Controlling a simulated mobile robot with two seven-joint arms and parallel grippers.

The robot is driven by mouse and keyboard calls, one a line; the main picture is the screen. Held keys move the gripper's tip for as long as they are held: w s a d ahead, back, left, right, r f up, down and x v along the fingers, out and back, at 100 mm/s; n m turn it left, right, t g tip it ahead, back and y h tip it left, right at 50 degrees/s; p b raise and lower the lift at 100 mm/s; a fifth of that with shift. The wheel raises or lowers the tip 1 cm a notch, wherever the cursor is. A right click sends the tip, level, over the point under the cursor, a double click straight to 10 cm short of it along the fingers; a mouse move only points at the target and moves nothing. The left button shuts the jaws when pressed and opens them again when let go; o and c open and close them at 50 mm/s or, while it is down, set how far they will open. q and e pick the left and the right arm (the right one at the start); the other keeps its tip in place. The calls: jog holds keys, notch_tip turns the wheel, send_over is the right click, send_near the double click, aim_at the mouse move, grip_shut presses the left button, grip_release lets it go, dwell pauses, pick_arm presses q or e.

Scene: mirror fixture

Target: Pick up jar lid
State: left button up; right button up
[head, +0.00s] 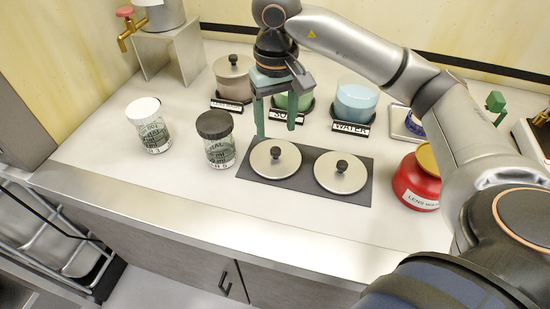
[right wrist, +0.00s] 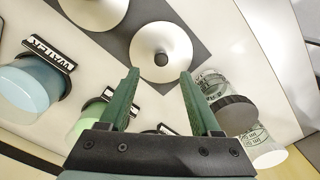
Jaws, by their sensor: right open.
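Two round silver lids with black knobs lie side by side on a dark mat (head: 305,187): a left lid (head: 262,165) and a right lid (head: 328,180). My right gripper (head: 276,130) points down, open and empty, just behind the left lid. In the right wrist view, the left lid (right wrist: 178,38) lies beyond the open fingertips (right wrist: 159,75), its knob roughly in line with the gap. The right lid (right wrist: 92,8) is cut off at the top edge. My left gripper is out of view.
A lidded jar (head: 233,90), a green container (head: 281,104) partly behind my gripper and a blue container (head: 356,103) stand at the back. Two glass jars with a black lid (head: 214,124) and white lid (head: 143,107) stand left. A red jar (head: 412,185) stands right.

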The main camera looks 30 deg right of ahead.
aim_at(276, 149)
jog(key=shift+s+a+f, duration=0.1)
jog(key=shift+f, duration=2.95)
jog(key=shift+c, duration=0.2)
grip_shut()
